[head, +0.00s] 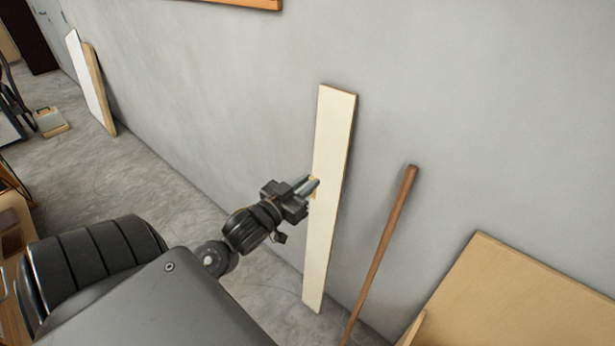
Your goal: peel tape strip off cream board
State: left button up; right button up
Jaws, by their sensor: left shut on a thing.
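The cream board (335,140) is tall and narrow and leans upright against the grey wall in the middle of the head view. A small yellow piece of the tape strip (313,179) shows at the board's left edge, at my left gripper's fingertips. My left gripper (312,184) reaches in from the left and is shut on the tape strip, close against the board. The fingers hide part of the strip, so I cannot tell how much is off the board. My right gripper is not in view.
A brown wooden pole (385,240) leans on the wall right of the board. A large tan panel (520,300) stands at the lower right. White and tan boards (88,85) lean on the wall at the far left. The concrete floor (150,175) between is clear.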

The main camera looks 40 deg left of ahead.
pick_arm(q)
jog(key=shift+s+r+p, duration=0.15)
jog(key=shift+s+p, duration=0.15)
jog(key=shift+s, duration=0.6)
jog(key=shift+s+r+p, duration=0.1)
jog(key=shift+s+p, duration=0.2)
jog(key=shift+s, duration=0.6)
jog(key=shift+d, duration=0.1)
